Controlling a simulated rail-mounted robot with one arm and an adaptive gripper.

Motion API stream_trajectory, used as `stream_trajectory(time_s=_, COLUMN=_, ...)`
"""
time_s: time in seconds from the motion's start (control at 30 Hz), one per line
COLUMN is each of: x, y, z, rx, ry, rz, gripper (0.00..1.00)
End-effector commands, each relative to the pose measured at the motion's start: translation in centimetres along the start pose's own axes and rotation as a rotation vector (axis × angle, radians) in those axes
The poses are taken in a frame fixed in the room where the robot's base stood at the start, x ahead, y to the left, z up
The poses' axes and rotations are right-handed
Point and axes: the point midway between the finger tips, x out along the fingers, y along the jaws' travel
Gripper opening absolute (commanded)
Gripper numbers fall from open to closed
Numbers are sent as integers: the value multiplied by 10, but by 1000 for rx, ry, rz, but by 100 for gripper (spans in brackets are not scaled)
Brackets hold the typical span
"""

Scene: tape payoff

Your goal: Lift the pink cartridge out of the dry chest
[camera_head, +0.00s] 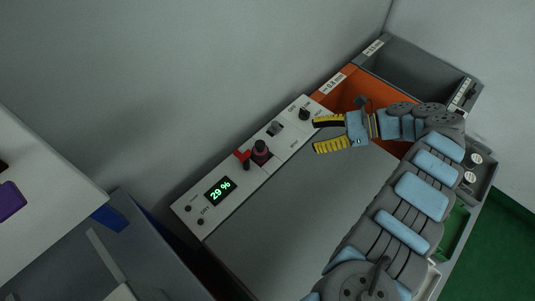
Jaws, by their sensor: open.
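My gripper (320,135), with yellow-and-black striped fingers, is open with nothing between its fingers. It is by the upper right end of a white control panel (208,207) and points left. The panel has a green display reading 29 %, a red-and-black knob and several small controls. A broad grey surface (290,215) runs along the panel. It looks like the closed top of the dry chest, but I cannot be sure. I see no pink cartridge; the chest's inside does not show.
An orange bin (337,92) and a grey bin (405,62) lie beyond my gripper, partly behind my arm. A white box (45,190) with a purple patch stands at the left. A grey wall rises behind the panel. Green floor (500,250) shows at the right.

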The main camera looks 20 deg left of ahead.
Motion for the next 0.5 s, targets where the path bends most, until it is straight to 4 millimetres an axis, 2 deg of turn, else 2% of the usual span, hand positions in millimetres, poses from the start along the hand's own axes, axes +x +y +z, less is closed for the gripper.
stream_trajectory(time_s=0.37, x=20, y=0, z=5, rx=1, ry=-2, rz=3, gripper=64)
stream_trajectory(time_s=0.5, x=34, y=1, z=5, rx=3, ry=-2, rz=5, gripper=64)
